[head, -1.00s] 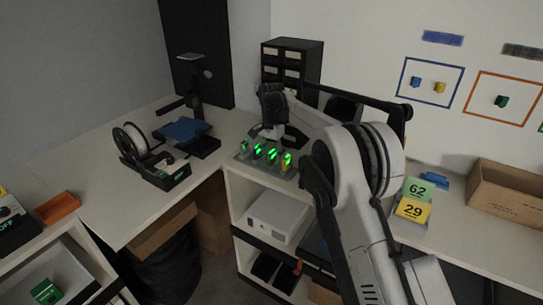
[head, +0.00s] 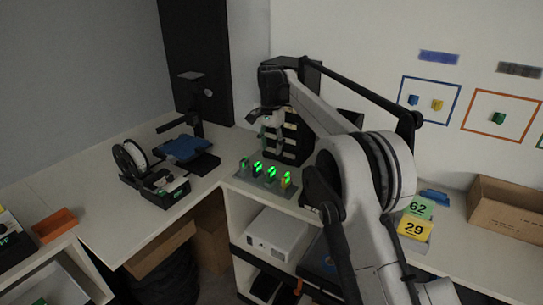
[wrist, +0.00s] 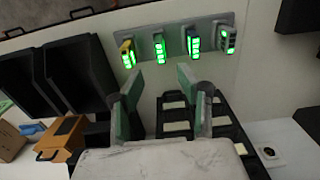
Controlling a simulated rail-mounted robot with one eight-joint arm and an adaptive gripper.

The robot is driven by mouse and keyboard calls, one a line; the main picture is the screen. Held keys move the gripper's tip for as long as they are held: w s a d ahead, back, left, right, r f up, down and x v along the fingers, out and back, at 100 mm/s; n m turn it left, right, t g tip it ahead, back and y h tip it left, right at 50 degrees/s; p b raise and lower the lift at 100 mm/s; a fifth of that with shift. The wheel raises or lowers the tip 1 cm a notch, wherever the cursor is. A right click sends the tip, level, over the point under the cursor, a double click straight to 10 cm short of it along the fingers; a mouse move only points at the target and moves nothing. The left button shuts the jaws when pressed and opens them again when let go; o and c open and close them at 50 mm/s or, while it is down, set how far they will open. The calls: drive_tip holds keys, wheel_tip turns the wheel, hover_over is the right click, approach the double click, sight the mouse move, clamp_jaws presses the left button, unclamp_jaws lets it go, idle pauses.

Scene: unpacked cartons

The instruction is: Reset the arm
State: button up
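My gripper (head: 268,140) hangs above and just behind the grey charging plate (head: 262,186) in the head view. In the wrist view my gripper (wrist: 155,82) has its two green-grey fingers spread apart with nothing between them. Several battery-like blocks with bright green lights, such as the yellow-sided one (head: 287,180), stand in a row on the plate. They also show in the wrist view, beyond the fingertips and apart from them, one being the yellow-sided block (wrist: 128,53). My arm reaches from the lower right, bent at the elbow.
A black drawer cabinet (head: 296,140) stands close behind my gripper. Number cards (head: 413,228) and an open cardboard box (head: 508,207) lie to the right. A spool device (head: 152,188) stands on the left table. The air above the plate is clear.

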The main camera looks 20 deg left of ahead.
drive_tip(key=s+d+r+t, duration=0.1)
drive_tip(key=s+d+r, duration=0.1)
drive_tip(key=d+r, duration=1.15)
drive_tip(key=s+d+r+n+t+y, duration=0.1)
drive_tip(key=s+d+r, duration=0.1)
drive_tip(key=s+d, duration=0.45)
drive_tip(key=s+d+r+t, duration=0.15)
drive_tip(key=s+d, duration=0.25)
drive_tip(key=d, duration=0.6)
drive_tip(key=s+d+f+t+b, duration=0.1)
drive_tip(key=s+d+f+t, duration=0.1)
drive_tip(key=s+d, duration=1.1)
drive_tip(key=s+d+f+t, duration=0.1)
drive_tip(key=s+d+f, duration=0.1)
drive_tip(key=s+f, duration=0.3)
drive_tip(key=s+d+f+n+h, duration=0.1)
drive_tip(key=s+d+f, duration=0.2)
drive_tip(key=s+f, duration=0.3)
drive_tip(key=s, duration=0.5)
drive_tip(key=shift+s+d+t+b, duration=0.25)
drive_tip(key=shift+d+t+b, duration=0.05)
drive_tip(key=shift+t, duration=0.05)
